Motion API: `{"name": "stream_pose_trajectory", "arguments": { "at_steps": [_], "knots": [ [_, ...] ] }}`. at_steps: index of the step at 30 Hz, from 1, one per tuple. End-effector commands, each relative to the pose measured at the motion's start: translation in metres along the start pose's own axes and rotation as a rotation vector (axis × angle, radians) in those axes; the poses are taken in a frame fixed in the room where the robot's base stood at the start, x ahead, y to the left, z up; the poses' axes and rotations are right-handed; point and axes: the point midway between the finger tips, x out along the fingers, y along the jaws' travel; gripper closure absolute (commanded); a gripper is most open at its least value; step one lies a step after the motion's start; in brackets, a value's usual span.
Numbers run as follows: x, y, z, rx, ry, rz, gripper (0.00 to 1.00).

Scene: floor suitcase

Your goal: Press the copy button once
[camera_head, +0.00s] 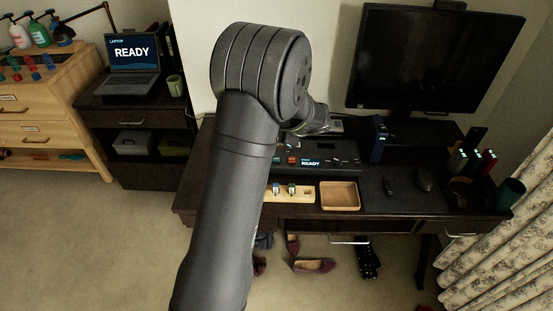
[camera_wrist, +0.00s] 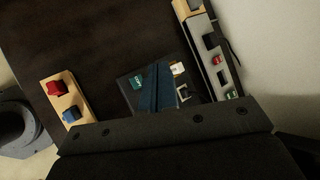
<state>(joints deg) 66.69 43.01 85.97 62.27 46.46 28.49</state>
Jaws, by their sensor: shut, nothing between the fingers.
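A dark console (camera_head: 340,158) with a small screen reading "READY" sits at the back of the desk in the head view, with a red button (camera_head: 292,160) left of the screen. In the head view my arm hides much of the console's left side and my fingertips.
A wooden strip with small knobs (camera_head: 308,194) and a wooden tray (camera_head: 341,195) lie in front of the console. A laptop (camera_head: 132,67) also reads "READY".

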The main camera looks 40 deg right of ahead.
Motion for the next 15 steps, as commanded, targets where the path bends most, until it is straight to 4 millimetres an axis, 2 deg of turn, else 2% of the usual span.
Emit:
{"name": "stream_pose_trajectory", "arguments": {
  "at_steps": [8,15],
  "knots": [
    [0.004,0.003,-0.003,-0.002,0.0,0.002,1.0],
    [0.024,0.018,-0.018,-0.002,0.001,0.004,1.0]
  ]
}}
